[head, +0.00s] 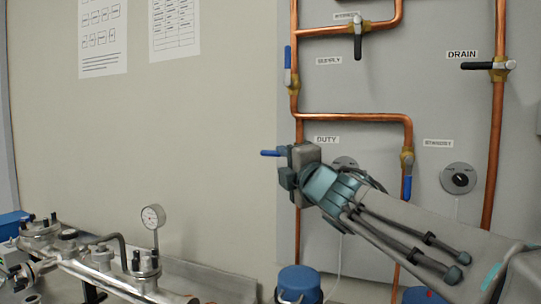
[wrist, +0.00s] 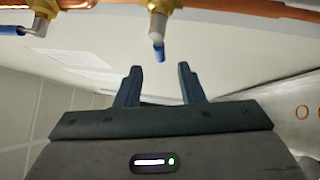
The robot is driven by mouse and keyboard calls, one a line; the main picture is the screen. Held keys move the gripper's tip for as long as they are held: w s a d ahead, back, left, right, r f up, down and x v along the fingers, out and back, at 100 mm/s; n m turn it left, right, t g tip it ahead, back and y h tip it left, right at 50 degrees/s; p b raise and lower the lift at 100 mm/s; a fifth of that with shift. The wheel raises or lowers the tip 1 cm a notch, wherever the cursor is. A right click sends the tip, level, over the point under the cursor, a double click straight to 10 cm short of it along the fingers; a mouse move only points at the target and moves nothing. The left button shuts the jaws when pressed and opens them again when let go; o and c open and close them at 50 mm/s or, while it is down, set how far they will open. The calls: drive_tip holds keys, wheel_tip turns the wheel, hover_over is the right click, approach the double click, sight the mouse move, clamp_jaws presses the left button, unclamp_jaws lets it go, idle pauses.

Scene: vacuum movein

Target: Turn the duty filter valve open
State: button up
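The duty filter valve sits on the left copper pipe by the DUTY label (head: 326,139). Its blue handle (head: 271,153) points left, crosswise to the pipe. My gripper (head: 290,178) is close to this valve in the head view and hides its body and part of the pipe. In the wrist view my gripper (wrist: 160,72) is open, its two dark fingers apart and empty. A valve with a blue handle (wrist: 159,50), seemingly the duty one, is just beyond the fingertips, roughly in line with the gap. I see no contact.
The supply valve's blue handle (head: 288,66) stands along the pipe above. The standby valve's blue handle (head: 407,187) hangs down on the right branch. The drain valve's black handle (head: 477,66) lies crosswise. A gauge (head: 153,216) and metal pump assembly (head: 90,266) stand lower left.

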sight(274, 155)
drive_tip(key=p+x, duration=0.1)
drive_tip(key=x, duration=0.7)
drive_tip(key=shift+d, duration=0.1)
